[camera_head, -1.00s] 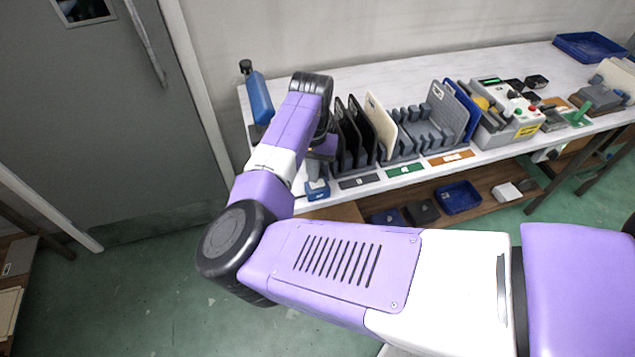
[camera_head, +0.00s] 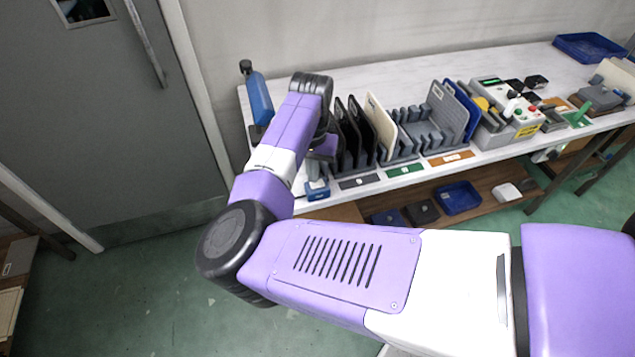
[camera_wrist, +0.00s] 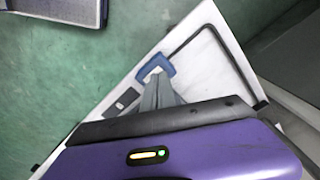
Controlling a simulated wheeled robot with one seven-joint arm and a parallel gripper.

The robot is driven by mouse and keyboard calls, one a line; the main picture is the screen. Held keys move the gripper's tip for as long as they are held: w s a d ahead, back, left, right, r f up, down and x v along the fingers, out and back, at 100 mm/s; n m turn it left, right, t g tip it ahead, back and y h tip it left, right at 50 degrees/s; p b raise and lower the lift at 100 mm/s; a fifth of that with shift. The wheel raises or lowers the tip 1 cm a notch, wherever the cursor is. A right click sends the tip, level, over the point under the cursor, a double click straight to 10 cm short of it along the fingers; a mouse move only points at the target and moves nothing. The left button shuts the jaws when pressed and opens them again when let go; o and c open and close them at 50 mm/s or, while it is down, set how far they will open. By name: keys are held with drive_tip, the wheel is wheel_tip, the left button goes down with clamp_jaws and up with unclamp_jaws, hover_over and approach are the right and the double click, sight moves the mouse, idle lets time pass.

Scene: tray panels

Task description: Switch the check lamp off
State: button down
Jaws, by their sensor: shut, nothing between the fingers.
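My gripper (camera_wrist: 158,77) is shut and empty in the wrist view, its grey fingers together and pointing at a small blue U-shaped piece on the white table edge. This blue piece (camera_wrist: 155,66) also shows in the head view (camera_head: 318,189) at the table's front left corner. The fingertips are at or just above it; I cannot tell whether they touch. I cannot make out for certain which part is the check lamp.
The white table (camera_head: 350,78) carries a blue bottle (camera_head: 260,100) at its left end, and dark panels (camera_head: 345,135) and a grey slotted rack (camera_head: 425,133) right of my wrist. Blue bins (camera_head: 458,198) sit on the shelf below. A grey door (camera_head: 95,130) is at left.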

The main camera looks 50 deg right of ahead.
drive_tip(key=shift+f+b, duration=0.45)
drive_tip(key=shift+f, duration=0.45)
idle(1.0)
drive_tip(key=shift+r, duration=0.15)
wheel_tip(320, 180, up, 7)
drive_tip(key=p, duration=0.7)
idle(0.6)
